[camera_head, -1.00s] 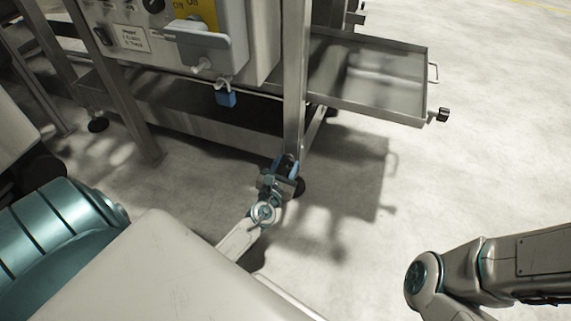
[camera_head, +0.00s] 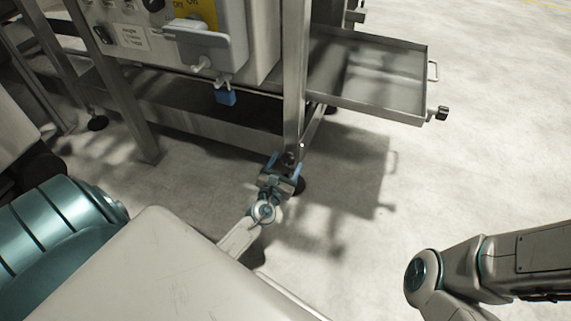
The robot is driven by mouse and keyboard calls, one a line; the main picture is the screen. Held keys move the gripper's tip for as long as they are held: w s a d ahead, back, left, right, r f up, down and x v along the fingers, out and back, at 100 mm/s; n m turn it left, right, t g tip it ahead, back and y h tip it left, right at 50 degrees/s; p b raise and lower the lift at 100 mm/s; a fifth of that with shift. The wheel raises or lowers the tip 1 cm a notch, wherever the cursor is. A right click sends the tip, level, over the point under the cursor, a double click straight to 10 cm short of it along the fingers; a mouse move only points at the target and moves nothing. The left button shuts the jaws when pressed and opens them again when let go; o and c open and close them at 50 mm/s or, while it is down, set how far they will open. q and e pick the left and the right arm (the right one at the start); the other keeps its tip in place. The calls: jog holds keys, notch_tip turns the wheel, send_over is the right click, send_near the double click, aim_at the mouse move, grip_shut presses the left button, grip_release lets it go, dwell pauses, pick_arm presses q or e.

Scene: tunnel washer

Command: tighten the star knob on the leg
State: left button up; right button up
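The machine's steel leg (camera_head: 294,95) comes down in the middle of the head view. A small dark knob (camera_head: 289,157) shows low on this leg, partly hidden by my gripper; its star shape is too small to make out. My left gripper (camera_head: 284,164) is at the foot of the leg, its two blue fingers apart on either side of the knob. I cannot tell whether a finger touches it. My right arm (camera_head: 465,272) shows at the lower right, but its gripper is out of the picture.
A dark round foot (camera_head: 298,186) is under the leg, beside my gripper. A steel tray (camera_head: 375,85) with a dark knob (camera_head: 438,113) juts out to the right. The floor at right is clear.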

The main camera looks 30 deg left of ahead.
pick_arm(q)
jog(key=shift+s, duration=0.1)
jog(key=v, duration=1)
jog(key=shift+s, duration=0.25)
jog(key=shift+d+r, duration=0.1)
jog(key=shift+d, duration=0.1)
